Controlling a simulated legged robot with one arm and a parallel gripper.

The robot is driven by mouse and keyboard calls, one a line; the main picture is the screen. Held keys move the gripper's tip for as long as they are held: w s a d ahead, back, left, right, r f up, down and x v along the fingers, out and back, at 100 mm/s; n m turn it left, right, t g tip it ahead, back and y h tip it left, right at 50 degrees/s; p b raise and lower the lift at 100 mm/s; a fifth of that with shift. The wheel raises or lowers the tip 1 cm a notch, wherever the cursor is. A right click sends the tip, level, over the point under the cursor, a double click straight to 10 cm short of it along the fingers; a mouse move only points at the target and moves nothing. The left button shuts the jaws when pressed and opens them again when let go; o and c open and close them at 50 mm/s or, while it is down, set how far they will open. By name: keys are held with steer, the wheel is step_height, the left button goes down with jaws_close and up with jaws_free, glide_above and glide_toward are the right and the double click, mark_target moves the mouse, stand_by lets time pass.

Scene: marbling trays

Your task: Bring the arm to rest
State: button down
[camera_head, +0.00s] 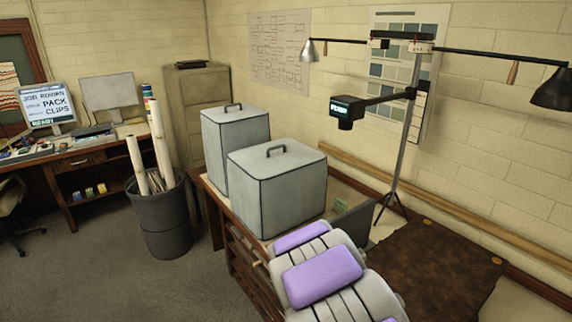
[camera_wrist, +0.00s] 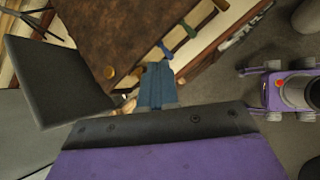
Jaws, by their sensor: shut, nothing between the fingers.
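My arm, grey with purple panels (camera_head: 322,275), rises from the bottom of the head view, in front of the dark brown board. In the wrist view, my gripper (camera_wrist: 157,80) shows as narrow blue-grey fingers beyond a black and purple housing. The fingers are together with nothing between them. They point towards the edge of the dark brown board (camera_wrist: 115,30) and appear apart from it, though the gap is hard to judge. In the head view the gripper itself cannot be made out.
Two grey lidded boxes (camera_head: 278,190) stand on the bench left of the board (camera_head: 430,255). A dark upright panel (camera_head: 355,225) is close to my arm; it also shows in the wrist view (camera_wrist: 50,80). A lamp stand (camera_head: 402,150) rises behind. A bin of rolls (camera_head: 160,215) stands left, near open floor.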

steer(key=s+d+r+m+g+y+b, duration=0.1)
steer(key=s+r+m+g+b, duration=0.1)
steer(key=s+m, duration=0.45)
steer(key=s+d+r+m+g+y+b, duration=0.1)
steer(key=s+d+r+m+b, duration=0.2)
steer(key=s, duration=0.7)
steer(key=s+a+f+m+g+y+b, duration=0.1)
steer(key=s+a+m, duration=0.3)
steer(key=s, duration=0.5)
steer(key=s+a+m+g+y+b, duration=0.1)
steer(key=s+a+m+y+b, duration=0.2)
steer(key=s+a, duration=0.4)
steer(key=s+m+y, duration=0.1)
steer(key=s, duration=0.2)
steer(key=shift+a+f+y+b, duration=0.3)
steer(key=shift+f, duration=0.05)
